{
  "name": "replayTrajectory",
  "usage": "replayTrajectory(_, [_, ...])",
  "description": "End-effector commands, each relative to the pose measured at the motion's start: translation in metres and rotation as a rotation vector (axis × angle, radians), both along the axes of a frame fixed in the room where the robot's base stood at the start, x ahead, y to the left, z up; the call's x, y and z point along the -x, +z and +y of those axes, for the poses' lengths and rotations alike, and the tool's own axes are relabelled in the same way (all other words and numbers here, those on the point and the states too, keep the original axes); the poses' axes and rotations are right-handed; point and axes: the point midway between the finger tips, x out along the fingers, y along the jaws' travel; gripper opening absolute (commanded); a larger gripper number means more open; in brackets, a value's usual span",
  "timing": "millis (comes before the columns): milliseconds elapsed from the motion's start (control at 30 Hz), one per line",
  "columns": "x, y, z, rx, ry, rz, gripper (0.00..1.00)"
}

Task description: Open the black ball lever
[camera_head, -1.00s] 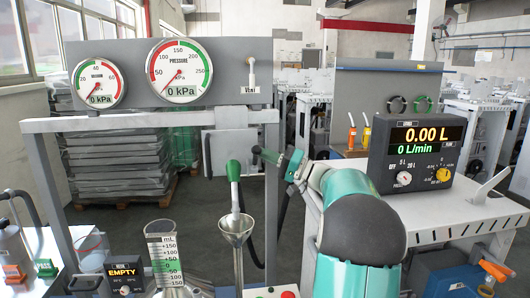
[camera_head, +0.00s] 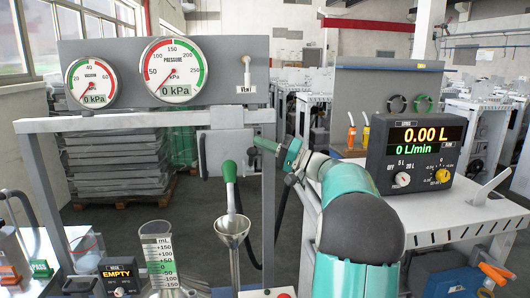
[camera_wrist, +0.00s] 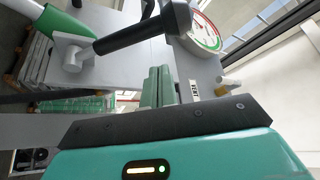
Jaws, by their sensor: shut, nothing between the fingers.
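In the head view my gripper (camera_head: 262,144) points left in front of the grey panel, near the frame's right post. I cannot make the lever out clearly in the head view.
Two gauges, vacuum (camera_head: 93,82) and pressure (camera_head: 173,72), sit above the frame bar. A green-handled nozzle (camera_head: 229,172) over a metal funnel (camera_head: 232,226) stands left of my arm. A measuring cylinder (camera_head: 158,250) is at front left. A flow meter (camera_head: 418,148) stands on the right bench.

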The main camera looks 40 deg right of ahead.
Motion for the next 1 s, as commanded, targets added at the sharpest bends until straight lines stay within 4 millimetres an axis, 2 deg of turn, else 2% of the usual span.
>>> replayTrajectory(300, [0.05,-0.022,-0.029,0.0,-0.005,-0.001,0.0])
replayTrajectory(500, [0.074,-0.032,-0.043,0.0,-0.004,-0.001,0.0])
replayTrajectory(667, [0.08,-0.035,-0.046,0.001,-0.003,-0.001,0.0])
replayTrajectory(1000, [0.079,-0.035,-0.048,0.001,-0.003,-0.002,0.0])
